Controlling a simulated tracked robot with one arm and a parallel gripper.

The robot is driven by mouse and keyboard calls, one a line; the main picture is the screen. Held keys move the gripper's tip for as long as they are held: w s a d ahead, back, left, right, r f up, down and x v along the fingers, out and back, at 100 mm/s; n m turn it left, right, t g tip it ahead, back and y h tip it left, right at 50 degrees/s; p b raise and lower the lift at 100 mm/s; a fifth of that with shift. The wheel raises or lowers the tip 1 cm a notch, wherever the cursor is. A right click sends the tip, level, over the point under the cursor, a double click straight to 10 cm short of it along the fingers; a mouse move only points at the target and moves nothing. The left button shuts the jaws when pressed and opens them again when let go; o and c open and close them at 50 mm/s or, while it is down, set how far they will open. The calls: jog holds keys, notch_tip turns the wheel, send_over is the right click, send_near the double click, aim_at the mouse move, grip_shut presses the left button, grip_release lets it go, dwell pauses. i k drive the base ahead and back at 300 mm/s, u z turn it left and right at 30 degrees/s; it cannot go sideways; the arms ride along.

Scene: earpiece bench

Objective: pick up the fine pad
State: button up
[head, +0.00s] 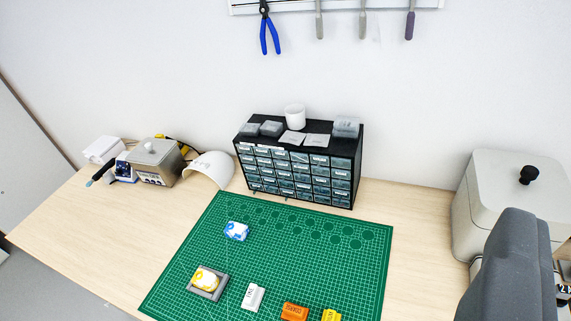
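Three small pads lie in a row on the near part of the green cutting mat (300,247). One is a pale grey-white pad (253,297), one is an orange pad (294,311), and one is a yellow pad (331,315), partly cut off by the bottom edge. Each has dark lettering on top, too small to read surely, so I cannot tell which is the fine pad. The fingertips of my gripper do not show. A dark grey shape at the lower right may be part of my own arm. Nothing visibly touches the pads.
A blue-and-white piece (236,231) lies on the mat; a yellow-and-white piece sits in a grey tray (221,288). A black drawer cabinet (357,180) stands behind. A metal-sided device (154,163) is left, a large pale box (500,190) right. Mat's right side is clear.

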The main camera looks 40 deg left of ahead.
aim_at(252, 298)
jog(key=z, duration=0.15)
jog(key=k, duration=1.75)
jog(key=u, duration=0.75)
jog(key=i, duration=1)
jog(key=z, duration=0.05)
